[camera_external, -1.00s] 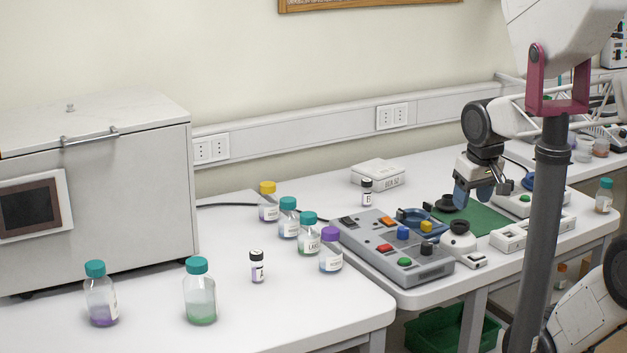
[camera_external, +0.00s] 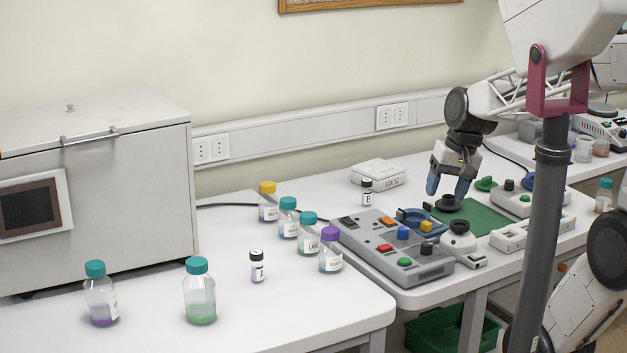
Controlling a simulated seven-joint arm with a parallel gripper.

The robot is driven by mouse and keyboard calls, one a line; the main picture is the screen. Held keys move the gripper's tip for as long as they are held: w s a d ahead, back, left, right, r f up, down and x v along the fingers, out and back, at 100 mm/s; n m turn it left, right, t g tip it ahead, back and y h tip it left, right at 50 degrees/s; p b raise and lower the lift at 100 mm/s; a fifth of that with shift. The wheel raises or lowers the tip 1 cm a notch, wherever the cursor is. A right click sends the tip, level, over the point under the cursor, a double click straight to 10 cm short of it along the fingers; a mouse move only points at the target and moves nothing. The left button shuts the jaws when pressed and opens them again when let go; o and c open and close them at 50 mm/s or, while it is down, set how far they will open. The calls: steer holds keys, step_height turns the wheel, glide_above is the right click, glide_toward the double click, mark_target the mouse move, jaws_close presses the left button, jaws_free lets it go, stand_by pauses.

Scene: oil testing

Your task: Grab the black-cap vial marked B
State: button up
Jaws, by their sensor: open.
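The black-cap vial marked B (camera_external: 367,194) stands upright on the table, in front of a white box and behind the grey control box. A second black-cap vial (camera_external: 257,267), its label seeming to read A, stands upright nearer the front. My gripper (camera_external: 447,190) points down, open and empty, to the right of vial B and apart from it. Its fingers are near a black round piece (camera_external: 448,203) at the edge of the green mat; I cannot tell whether they touch it.
A grey control box (camera_external: 392,247) with coloured buttons lies in front of vial B. A white box (camera_external: 378,174) is just behind it. Several capped bottles (camera_external: 309,236) stand to its left. A green mat (camera_external: 480,219) lies on the right.

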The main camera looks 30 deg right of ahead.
steer(key=w+f+m+y, duration=0.25)
steer(key=w+m, duration=0.35)
steer(key=w, duration=0.6)
steer(key=m+t+y, duration=0.5)
steer(key=m+t, duration=0.2)
steer(key=m, duration=0.9)
glide_toward(360, 184)
steer(key=w+f, duration=0.1)
steer(key=w+a+f, duration=0.1)
steer(key=shift+w, duration=0.35)
steer(key=shift+a, duration=0.1)
steer(key=shift+x, duration=1.3)
steer(key=shift+x, duration=2.55)
